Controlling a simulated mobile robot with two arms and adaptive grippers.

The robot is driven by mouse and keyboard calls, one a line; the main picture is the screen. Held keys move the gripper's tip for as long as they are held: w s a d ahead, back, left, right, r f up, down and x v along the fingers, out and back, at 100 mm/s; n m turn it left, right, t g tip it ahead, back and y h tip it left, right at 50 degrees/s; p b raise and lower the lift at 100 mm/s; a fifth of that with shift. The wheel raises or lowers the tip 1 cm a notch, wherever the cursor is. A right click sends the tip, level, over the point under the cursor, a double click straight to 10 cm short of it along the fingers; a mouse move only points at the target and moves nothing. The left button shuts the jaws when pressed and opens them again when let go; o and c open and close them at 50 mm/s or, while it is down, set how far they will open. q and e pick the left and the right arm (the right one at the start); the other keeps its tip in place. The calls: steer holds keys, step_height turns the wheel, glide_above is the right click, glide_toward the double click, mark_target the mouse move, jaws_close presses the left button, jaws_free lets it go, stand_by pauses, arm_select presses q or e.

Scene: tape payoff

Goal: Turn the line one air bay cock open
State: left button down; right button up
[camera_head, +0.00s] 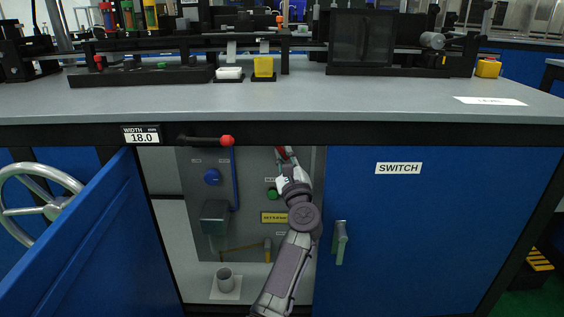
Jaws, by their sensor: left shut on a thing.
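My left gripper (287,166) reaches into an open bay under the bench, at the upper right of the grey panel (253,180). It is shut on a small red handle (279,152), which appears to be the air bay cock. The fingers hide most of this handle, so I cannot tell its angle. A green round button (271,193) sits just left of and below the fingers. My right gripper is not in view.
The bay's blue door (95,245) stands open at left, near a handwheel (38,208). The closed SWITCH door (435,235) with its handle (340,242) is right of my arm. A black lever with a red end (205,141) hangs under the bench edge. A grey cup (224,279) is below.

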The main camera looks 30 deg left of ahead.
arm_select(q)
steer(key=shift+r, duration=0.1)
stand_by(0.3)
steer(key=c, duration=1.1)
jaws_free()
steer(key=shift+d, duration=0.1)
steer(key=v, duration=0.7)
steer(key=shift+s+d, duration=0.15)
